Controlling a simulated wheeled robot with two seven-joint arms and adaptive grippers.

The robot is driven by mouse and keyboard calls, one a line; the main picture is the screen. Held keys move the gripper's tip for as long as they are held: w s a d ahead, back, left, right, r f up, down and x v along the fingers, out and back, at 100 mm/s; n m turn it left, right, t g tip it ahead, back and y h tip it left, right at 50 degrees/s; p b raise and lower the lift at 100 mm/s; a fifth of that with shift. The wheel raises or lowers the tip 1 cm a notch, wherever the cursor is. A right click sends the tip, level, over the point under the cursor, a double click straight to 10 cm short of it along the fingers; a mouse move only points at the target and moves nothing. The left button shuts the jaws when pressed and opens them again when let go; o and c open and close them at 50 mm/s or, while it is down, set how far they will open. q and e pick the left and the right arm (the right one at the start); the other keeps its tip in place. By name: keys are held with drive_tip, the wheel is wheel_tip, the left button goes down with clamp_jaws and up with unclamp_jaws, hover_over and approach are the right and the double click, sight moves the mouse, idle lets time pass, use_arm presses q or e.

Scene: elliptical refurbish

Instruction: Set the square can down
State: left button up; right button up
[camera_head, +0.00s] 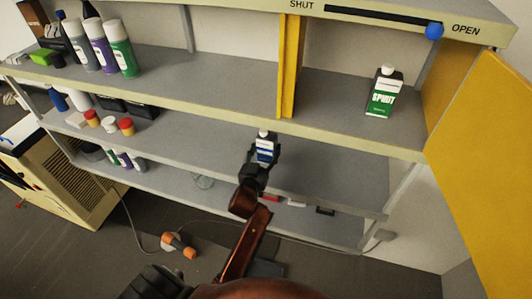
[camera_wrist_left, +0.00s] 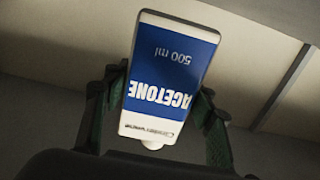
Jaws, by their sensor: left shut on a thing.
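The square can (camera_head: 264,150) is white with a blue label and a white cap. In the left wrist view the can (camera_wrist_left: 170,75) shows the words ACETONE and 500 ml and looks upside down, cap at the bottom. My left gripper (camera_head: 257,168) is shut on it, with one green finger on each side in the left wrist view. In the head view the can is upright, and its cap overlaps the front edge of the top shelf. I cannot tell whether its base touches a shelf; my gripper hides it. My right gripper is not in view.
A white and green can (camera_head: 384,92) stands in the right compartment of the top shelf (camera_head: 335,110). A yellow divider (camera_head: 289,65) bounds that compartment, and a yellow door (camera_head: 490,150) stands at right. Several bottles stand at top left. The middle shelf (camera_head: 325,178) has bare room.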

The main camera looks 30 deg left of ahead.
sight(267, 154)
use_arm(q)
drive_tip(key=shift+w+a+f, duration=0.25)
drive_tip(key=shift+w+f, duration=0.15)
wheel_tip(267, 154, down, 3)
drive_tip(key=shift+w+a+p, duration=0.1)
drive_tip(key=shift+w+p, duration=0.05)
drive_tip(key=shift+p, duration=0.25)
drive_tip(key=shift+f, duration=0.25)
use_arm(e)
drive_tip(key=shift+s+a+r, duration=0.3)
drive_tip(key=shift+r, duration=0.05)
use_arm(q)
drive_tip(key=shift+f, duration=0.15)
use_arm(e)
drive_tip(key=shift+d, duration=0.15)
use_arm(q)
drive_tip(key=o, duration=1.6)
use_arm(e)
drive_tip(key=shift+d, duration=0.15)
use_arm(q)
drive_tip(key=b+v, duration=0.2)
drive_tip(key=v, duration=1)
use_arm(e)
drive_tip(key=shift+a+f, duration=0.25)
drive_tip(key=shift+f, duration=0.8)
